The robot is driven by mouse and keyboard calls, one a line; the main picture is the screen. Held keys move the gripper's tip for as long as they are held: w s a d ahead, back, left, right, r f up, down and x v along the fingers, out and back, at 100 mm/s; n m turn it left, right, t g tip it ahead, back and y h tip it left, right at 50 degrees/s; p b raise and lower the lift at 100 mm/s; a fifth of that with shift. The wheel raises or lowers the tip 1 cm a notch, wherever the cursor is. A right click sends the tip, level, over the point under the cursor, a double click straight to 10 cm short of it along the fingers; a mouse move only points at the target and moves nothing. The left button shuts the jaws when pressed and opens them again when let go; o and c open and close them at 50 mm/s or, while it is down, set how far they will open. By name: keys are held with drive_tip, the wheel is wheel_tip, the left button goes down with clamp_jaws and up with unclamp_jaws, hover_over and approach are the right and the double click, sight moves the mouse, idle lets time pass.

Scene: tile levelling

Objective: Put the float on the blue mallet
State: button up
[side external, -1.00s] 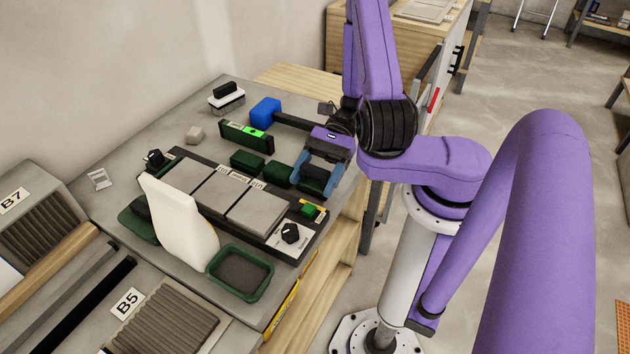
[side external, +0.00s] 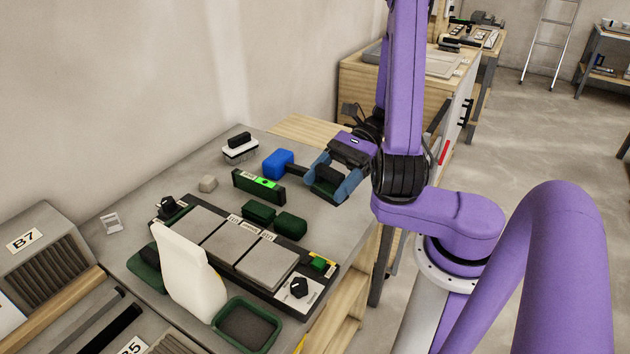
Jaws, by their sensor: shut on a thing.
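My gripper (side external: 323,191) has its blue fingers shut on a dark piece (side external: 328,175). The fingers partly hide this piece, and I cannot tell for sure whether it is the float. The blue mallet (side external: 278,163) lies on the grey bench, with its blue head just left of my gripper. Its dark handle runs right and passes out of sight behind the gripper. The held piece appears raised, at the handle in the picture; I cannot tell the height. A block with a black grip and white layer (side external: 240,149) stands behind the mallet, to the left.
A rack with grey tiles (side external: 232,243), a white bottle (side external: 187,275) and a green tray (side external: 246,326) are nearer.

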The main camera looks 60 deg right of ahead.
drive_tip(key=d+r+m+t+h, duration=0.3)
drive_tip(key=d+r+m+t, duration=0.25)
drive_tip(key=d, duration=0.35)
drive_tip(key=shift+m+t, duration=0.45)
drive_tip(key=shift+t, duration=0.1)
drive_tip(key=w+d+f, duration=0.1)
drive_tip(key=w+f, duration=0.2)
drive_tip(key=w, duration=0.1)
drive_tip(key=w+d+f, duration=0.2)
drive_tip(key=w+f, duration=0.1)
drive_tip(key=w, duration=0.1)
drive_tip(key=w+d+f, duration=0.1)
drive_tip(key=w+f, duration=0.1)
drive_tip(key=w, duration=0.2)
drive_tip(key=shift+w+d+f, duration=0.3)
drive_tip(key=shift+d+f, duration=0.05)
drive_tip(key=shift+f, duration=0.05)
drive_tip(key=shift+w+d+f, duration=0.2)
drive_tip(key=shift+w+f, duration=0.25)
drive_tip(key=shift+f, duration=0.15)
drive_tip(key=shift+w+f, duration=0.15)
drive_tip(key=shift+f, duration=1.5)
drive_tip(key=shift+f, duration=0.15)
drive_tip(key=o, duration=1.1)
drive_tip(key=shift+h, duration=0.3)
